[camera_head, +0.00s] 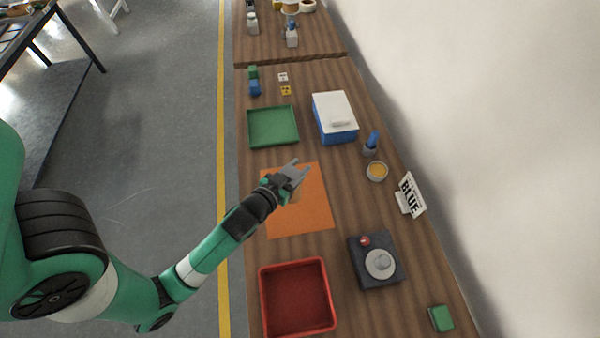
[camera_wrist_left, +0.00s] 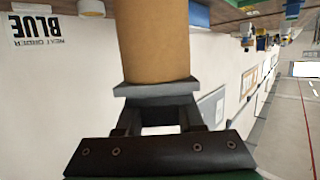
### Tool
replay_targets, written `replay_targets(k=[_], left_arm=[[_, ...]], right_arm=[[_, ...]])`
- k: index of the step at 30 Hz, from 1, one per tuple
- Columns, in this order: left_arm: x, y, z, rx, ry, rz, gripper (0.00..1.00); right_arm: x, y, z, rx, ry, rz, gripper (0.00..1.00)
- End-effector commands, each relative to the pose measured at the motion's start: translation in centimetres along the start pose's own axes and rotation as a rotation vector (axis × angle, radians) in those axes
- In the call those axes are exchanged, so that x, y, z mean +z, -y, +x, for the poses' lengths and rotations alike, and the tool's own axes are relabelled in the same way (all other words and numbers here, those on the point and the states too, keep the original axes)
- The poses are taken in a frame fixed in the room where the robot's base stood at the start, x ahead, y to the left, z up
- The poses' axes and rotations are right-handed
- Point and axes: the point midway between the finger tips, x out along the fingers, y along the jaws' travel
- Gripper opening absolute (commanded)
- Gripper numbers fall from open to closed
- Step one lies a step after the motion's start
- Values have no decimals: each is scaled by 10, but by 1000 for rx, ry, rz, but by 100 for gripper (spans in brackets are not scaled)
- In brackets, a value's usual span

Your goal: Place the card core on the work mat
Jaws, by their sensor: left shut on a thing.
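The card core (camera_wrist_left: 155,40), a tan cylinder, shows large in the left wrist view, held between the fingers of my left gripper (camera_wrist_left: 160,110). In the head view my left gripper (camera_head: 297,168) is over the far part of the orange work mat (camera_head: 300,215). I cannot make out the core clearly there against the mat, nor whether it touches the mat. My right gripper is not in view.
A green tray (camera_head: 273,141) lies beyond the mat and a red tray (camera_head: 262,300) on the near side. To the right are a blue box with a white lid (camera_head: 338,125), a small bowl (camera_head: 377,175), a BLUE sign (camera_head: 410,196) and a dark device with a red button (camera_head: 390,275).

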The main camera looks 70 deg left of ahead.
Motion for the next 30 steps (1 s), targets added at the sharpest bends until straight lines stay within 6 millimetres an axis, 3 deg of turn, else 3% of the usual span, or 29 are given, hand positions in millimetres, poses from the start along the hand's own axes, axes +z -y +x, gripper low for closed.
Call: replay_targets(k=[3, 11, 16, 28, 29, 30], left_arm=[[15, 6, 20, -1, -2, -2, 0], [22, 8, 31, 1, -2, -1, 0], [50, 8, 41, 2, 0, 0, 0], [56, 8, 43, 2, -1, 0, 0], [55, 8, 42, 2, 0, 0, 42], [55, 8, 42, 2, 0, 0, 49]], right_arm=[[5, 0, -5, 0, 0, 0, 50], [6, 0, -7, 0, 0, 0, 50], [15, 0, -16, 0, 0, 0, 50], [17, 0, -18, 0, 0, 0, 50], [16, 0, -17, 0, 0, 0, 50], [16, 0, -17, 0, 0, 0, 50]])
